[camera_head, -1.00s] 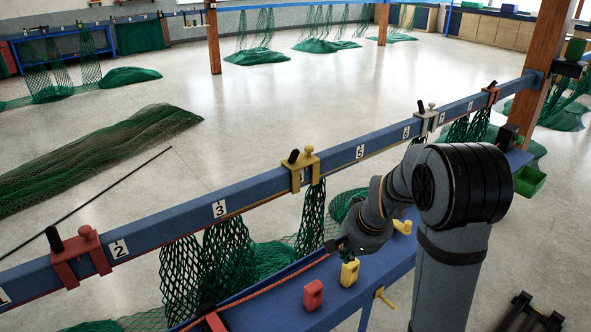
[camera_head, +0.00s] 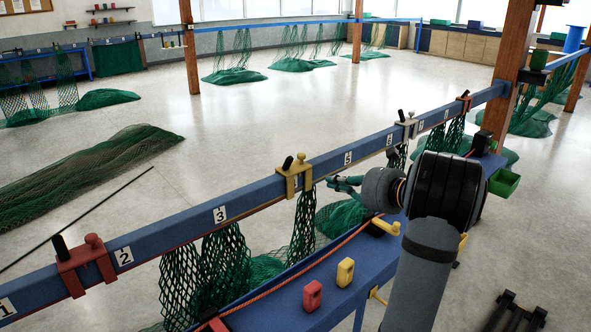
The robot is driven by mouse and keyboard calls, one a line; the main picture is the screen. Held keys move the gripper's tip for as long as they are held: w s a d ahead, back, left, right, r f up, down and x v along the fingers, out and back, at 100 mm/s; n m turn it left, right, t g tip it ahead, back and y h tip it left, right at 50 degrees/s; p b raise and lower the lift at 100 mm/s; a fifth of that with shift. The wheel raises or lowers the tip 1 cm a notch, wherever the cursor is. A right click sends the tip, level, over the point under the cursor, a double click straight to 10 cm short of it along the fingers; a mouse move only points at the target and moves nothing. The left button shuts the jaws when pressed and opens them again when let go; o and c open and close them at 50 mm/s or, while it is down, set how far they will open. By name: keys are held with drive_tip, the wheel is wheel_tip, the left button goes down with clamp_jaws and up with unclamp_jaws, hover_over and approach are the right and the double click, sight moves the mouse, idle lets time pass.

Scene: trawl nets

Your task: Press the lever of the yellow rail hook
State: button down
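The yellow rail hook (camera_head: 294,180) sits on the blue rail (camera_head: 258,198) between the number 3 and number 5 plates. A short black lever (camera_head: 288,163) and a yellow knob stand on its top. A green net hangs below it. My gripper (camera_head: 334,184) is to the right of the hook, apart from it in the picture, with its dark fingers pointing left towards the rail. The fingers are small in this view, and I cannot tell whether they are open or shut. I see nothing held between them.
A red hook (camera_head: 85,266) and a grey hook (camera_head: 408,126) sit on the same rail. Below, the blue bench (camera_head: 275,312) carries a red block (camera_head: 312,295), a yellow block (camera_head: 345,272) and an orange rope. Green nets hang along the rail. Floor beyond is mostly clear.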

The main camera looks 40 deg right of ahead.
drive_tip(key=shift+a+m, duration=0.1)
drive_tip(key=shift+m, duration=0.2)
drive_tip(key=shift+w, duration=0.15)
drive_tip(key=p, duration=0.4)
approach(290, 166)
wheel_tip(290, 166, down, 3)
drive_tip(key=w, duration=0.2)
drive_tip(key=shift+w+a+r+p, duration=0.1)
drive_tip(key=shift+w+r+p, duration=0.35)
drive_tip(key=shift+w, duration=0.25)
drive_tip(key=shift+w+a+r+p, duration=0.1)
drive_tip(key=shift+w+r+p, duration=0.25)
drive_tip(key=shift+w+p, duration=0.3)
drive_tip(key=shift+w, duration=0.1)
